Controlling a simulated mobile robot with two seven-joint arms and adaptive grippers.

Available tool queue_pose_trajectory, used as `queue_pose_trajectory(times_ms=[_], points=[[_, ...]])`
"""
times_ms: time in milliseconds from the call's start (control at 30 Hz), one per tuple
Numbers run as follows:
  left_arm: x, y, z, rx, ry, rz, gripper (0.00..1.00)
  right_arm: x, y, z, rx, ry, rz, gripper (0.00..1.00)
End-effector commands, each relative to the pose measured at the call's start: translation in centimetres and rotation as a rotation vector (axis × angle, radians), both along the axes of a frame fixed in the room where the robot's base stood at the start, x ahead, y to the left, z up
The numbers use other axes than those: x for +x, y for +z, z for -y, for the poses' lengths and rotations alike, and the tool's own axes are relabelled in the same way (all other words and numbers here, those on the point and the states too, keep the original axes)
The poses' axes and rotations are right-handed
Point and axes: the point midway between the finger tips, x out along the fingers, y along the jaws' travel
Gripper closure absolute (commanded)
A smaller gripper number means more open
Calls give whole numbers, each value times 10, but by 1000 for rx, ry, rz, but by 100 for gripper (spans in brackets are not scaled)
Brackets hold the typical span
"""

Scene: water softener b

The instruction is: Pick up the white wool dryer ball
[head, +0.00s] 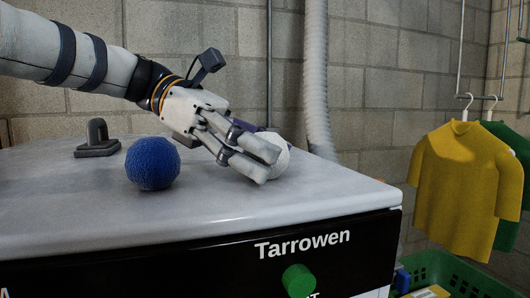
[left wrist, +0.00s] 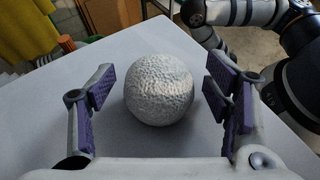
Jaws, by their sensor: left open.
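The white wool dryer ball (left wrist: 158,88) rests on the pale machine top, between the two spread fingers of my left gripper (left wrist: 158,100) in the left wrist view. Gaps show on both sides of it, so neither finger touches it there. In the head view the ball (head: 279,157) sits near the right part of the top, partly hidden behind the fingers of my left gripper (head: 262,160). The gripper is open and low over the surface. My right gripper cannot be made out in either view.
A blue ball (head: 153,163) and a grey block-like object (head: 97,139) stand left on the machine top (head: 70,210). A green knob (head: 298,280) is on the black front panel. Yellow (head: 462,190) and green garments hang at right above a green basket (head: 455,275).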

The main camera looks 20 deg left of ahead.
Motion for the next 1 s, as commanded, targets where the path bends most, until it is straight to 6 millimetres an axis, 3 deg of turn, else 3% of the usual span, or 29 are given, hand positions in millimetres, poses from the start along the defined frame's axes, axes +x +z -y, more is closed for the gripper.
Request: queue_pose_trajectory(times_ms=[100, 300, 667, 767, 1000], points=[[1, -1, 0, 0, 0, -2, 31, -1, -1, 0, 0, 0, -3, 60], [1, -1, -1, 0, 0, -2, 76, -1, -1, 0, 0, 0, -3, 60], [1, 4, -1, 0, 0, -1, 78, -2, -1, 0, 0, 0, -6, 60], [2, 17, -1, 0, 0, -1, 78, -4, -3, 0, 0, 0, -14, 60], [4, 72, 0, 2, 0, -2, 78, -13, -12, 0, 0, 0, -51, 60]])
